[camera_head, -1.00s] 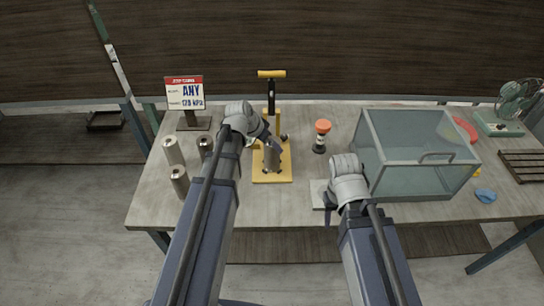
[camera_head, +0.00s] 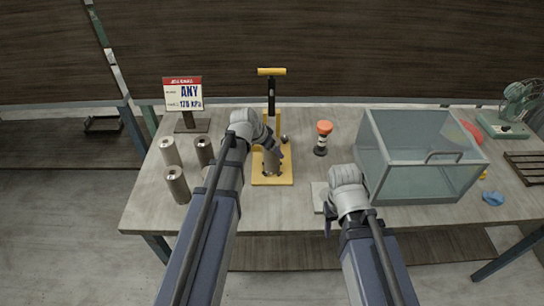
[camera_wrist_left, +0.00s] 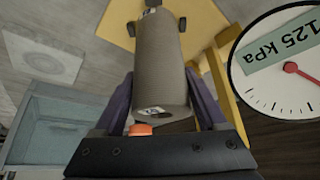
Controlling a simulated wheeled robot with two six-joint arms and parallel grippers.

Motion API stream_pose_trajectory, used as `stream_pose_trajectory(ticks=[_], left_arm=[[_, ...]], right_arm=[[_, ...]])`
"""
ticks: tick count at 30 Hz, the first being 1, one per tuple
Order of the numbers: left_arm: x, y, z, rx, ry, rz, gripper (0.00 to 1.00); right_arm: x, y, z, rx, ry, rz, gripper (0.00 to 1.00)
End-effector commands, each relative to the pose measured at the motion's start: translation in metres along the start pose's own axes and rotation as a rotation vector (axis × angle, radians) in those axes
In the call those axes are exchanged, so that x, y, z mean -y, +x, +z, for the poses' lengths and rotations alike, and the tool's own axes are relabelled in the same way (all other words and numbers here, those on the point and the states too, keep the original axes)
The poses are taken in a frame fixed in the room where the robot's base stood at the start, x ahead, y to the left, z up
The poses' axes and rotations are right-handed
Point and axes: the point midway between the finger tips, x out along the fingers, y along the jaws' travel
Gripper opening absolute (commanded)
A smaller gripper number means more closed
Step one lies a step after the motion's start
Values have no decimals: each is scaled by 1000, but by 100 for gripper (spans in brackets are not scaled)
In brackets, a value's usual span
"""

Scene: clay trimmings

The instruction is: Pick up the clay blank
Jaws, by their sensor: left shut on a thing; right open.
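The clay blank, a grey-brown cylinder (camera_head: 272,163), stands at the yellow press (camera_head: 286,179) on the table. In the left wrist view the blank (camera_wrist_left: 160,62) lies between the two dark purple fingers. My left gripper (camera_head: 274,150) is shut on it; it also shows in the left wrist view (camera_wrist_left: 163,98). The arm and wrist cover part of the press and blank in the head view. My right gripper (camera_head: 329,216) is open and empty, low beside a pale square pad (camera_head: 319,196) near the table's front edge.
Several similar cylinders (camera_head: 177,185) stand at the table's left. A sign (camera_head: 183,94) is behind them. An orange-topped object (camera_head: 322,138) stands right of the press. A glass box (camera_head: 415,160) takes up the right side. A round gauge (camera_wrist_left: 283,65) reads 125 kPa.

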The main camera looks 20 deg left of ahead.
Motion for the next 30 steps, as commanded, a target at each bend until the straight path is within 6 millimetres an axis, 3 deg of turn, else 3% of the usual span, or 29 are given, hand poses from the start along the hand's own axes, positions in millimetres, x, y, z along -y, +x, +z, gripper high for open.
stream_pose_trajectory(ticks=[2,16,30], left_arm=[[0,0,0,0,0,0,52],[0,0,0,0,0,0,0],[0,-1,0,-1,0,0,0]], right_arm=[[0,0,0,0,0,0,50],[0,0,0,0,0,0,50],[0,-1,0,0,0,0,50]])
